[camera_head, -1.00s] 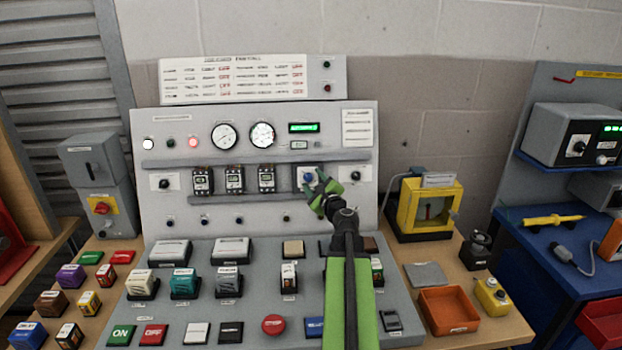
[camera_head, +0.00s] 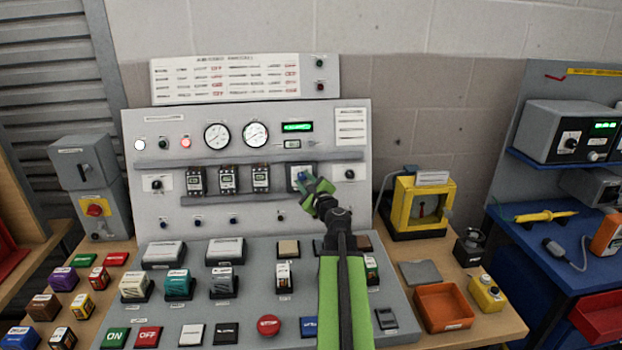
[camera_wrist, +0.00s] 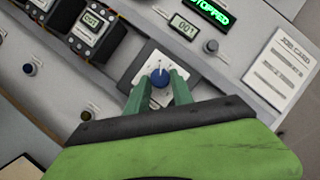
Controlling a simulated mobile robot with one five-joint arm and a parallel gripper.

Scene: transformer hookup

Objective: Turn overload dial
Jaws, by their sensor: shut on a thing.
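The overload dial is a blue knob (camera_wrist: 159,78) on a white square plate (camera_wrist: 146,68), with marks around it, on the grey upright panel (camera_head: 350,220). My gripper (camera_wrist: 157,88) is at the dial, its two green fingers on either side of the blue knob and shut on it. In the head view my gripper (camera_head: 312,186) reaches up to the dial from below and covers much of the plate. The white pointer mark on the knob is small, and its exact setting is hard to read.
Several black breaker modules (camera_head: 228,180) sit left of the dial. A green display (camera_head: 297,127) is above it, reading "STOPPED" in the wrist view. A small black knob (camera_head: 350,174) is close to its right. Buttons and blocks fill the sloped desk below.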

